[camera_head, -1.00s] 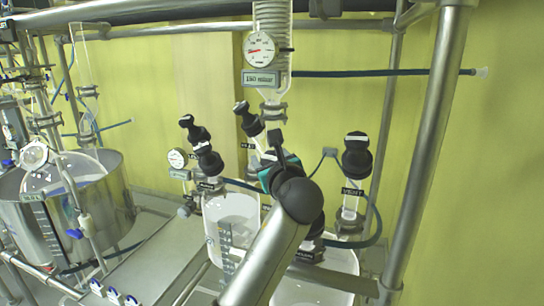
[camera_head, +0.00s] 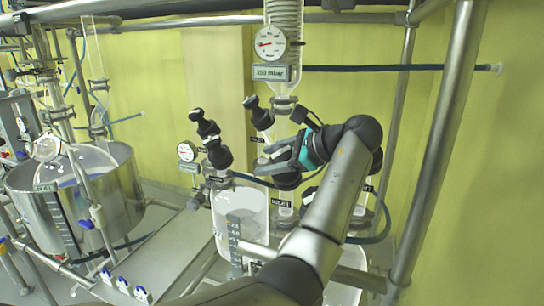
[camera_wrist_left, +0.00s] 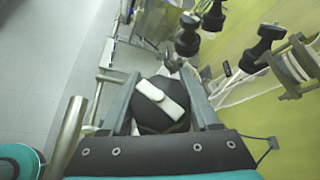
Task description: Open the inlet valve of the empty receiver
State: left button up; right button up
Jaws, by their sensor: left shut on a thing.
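In the head view my left gripper (camera_head: 275,157) comes in from the right over a black valve knob (camera_head: 287,181). A glass stem with a label that seems to read INLET (camera_head: 283,203) is below the knob. In the left wrist view the fingers (camera_wrist_left: 158,77) stand on both sides of a round black knob with a white bar (camera_wrist_left: 160,98), and the gripper is shut on it. A glass receiver (camera_head: 242,212) with a scale stands below left. A second receiver (camera_head: 347,280) is mostly hidden by my arm. I cannot tell which is empty. My right gripper is out of view.
Other black knobs (camera_head: 217,155) stand close on the left, some tilted. A pressure gauge (camera_head: 270,42) and coiled glass condenser (camera_head: 285,12) hang above. A thick metal post (camera_head: 440,140) stands on the right. A steel vessel (camera_head: 120,190) is at the left.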

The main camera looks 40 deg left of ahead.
pick_arm(q)
jog(key=shift+s+d+f+n+g+h, duration=0.1)
jog(key=shift+s+f+n+g+h, duration=0.2)
jog(key=shift+n+g+h, duration=0.8)
jog(key=shift+s+d+f+n+g+h, duration=0.1)
jog(key=shift+s+f+n+g+h, duration=0.2)
jog(key=shift+n+g+h, duration=0.75)
jog(key=shift+s+d+f+n+g+h, duration=0.1)
jog(key=shift+s+f+n+g+h, duration=0.15)
jog(key=shift+n+g+h, duration=0.8)
jog(key=shift+d+n+t, duration=0.1)
jog(key=shift+n+t, duration=0.3)
jog(key=shift+n, duration=0.1)
jog(key=shift+w+d+r, duration=0.1)
jog(key=shift+d+r, duration=0.05)
jog(key=shift+r, duration=0.3)
jog(key=o, duration=1)
jog(key=shift+c, duration=0.2)
jog(key=o, duration=0.3)
jog(key=shift+w+d, duration=0.1)
jog(key=shift+d, duration=0.1)
jog(key=shift+o, duration=0.6)
jog(key=shift+a+f, duration=0.1)
jog(key=shift+a, duration=0.05)
jog(key=shift+f, duration=0.1)
